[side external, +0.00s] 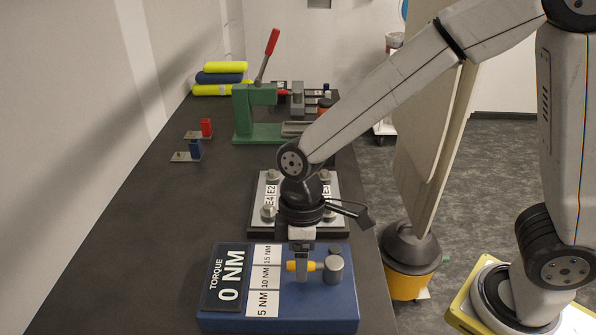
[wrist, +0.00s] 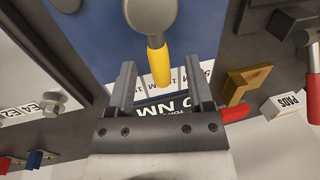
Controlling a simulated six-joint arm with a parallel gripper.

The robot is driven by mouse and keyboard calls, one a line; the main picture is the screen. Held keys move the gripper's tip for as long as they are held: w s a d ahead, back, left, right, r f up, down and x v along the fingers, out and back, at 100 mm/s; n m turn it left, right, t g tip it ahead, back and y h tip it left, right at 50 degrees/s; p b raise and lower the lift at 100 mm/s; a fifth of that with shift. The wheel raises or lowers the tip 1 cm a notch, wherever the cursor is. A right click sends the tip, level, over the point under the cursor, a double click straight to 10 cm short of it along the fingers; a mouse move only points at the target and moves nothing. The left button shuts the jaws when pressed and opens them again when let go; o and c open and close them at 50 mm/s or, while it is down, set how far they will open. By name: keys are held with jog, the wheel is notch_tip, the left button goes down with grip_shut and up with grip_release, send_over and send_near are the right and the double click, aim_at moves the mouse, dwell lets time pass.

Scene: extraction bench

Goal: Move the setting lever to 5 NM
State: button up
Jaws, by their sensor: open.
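The setting lever has a grey round hub (side external: 335,268) and a yellow handle (side external: 312,266) on the blue torque box (side external: 290,318). The handle points left, toward the upper part of the 10 NM label (side external: 265,277). The 5 NM label (side external: 263,304) is nearest the camera, and 15 NM is farthest. The display (side external: 228,275) reads TORQUE 0 NM. My gripper (side external: 301,278) is open, pointing down at the handle; one finger hides part of it. In the wrist view, the yellow handle (wrist: 158,65) appears between the two spread fingers. I cannot tell whether either touches it.
Behind the box is a grey plate (side external: 259,210) with bolts and labels E4 and E2. A green press (side external: 255,112) with a red-handled lever stands farther back. Small red and blue blocks (side external: 195,150) are at the left. The dark bench left of the box is clear.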

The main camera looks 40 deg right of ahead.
grip_shut()
dwell(1.5)
